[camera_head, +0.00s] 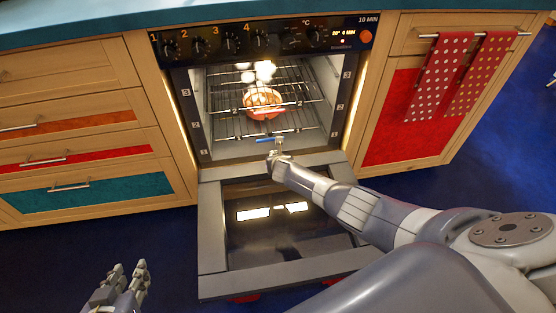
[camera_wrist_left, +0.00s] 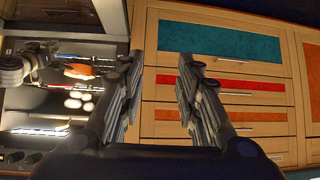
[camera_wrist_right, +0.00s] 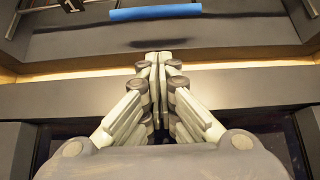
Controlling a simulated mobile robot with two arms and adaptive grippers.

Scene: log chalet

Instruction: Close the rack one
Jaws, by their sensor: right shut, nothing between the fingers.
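The oven (camera_head: 263,45) is open at the front. Wire racks show inside, one (camera_head: 235,136) low in the cavity with a front bar. A blue piece (camera_head: 264,141) lies at that low front, just beyond my right fingertips; it also shows in the right wrist view (camera_wrist_right: 155,12). My left gripper (camera_head: 128,270) is open and empty at lower left, apart from the oven.
The oven door (camera_head: 212,245) hangs open below my right arm. A dish with food (camera_head: 262,102) sits on a rack. Drawers (camera_head: 75,155) stand left, and dotted towels (camera_head: 440,75) hang right.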

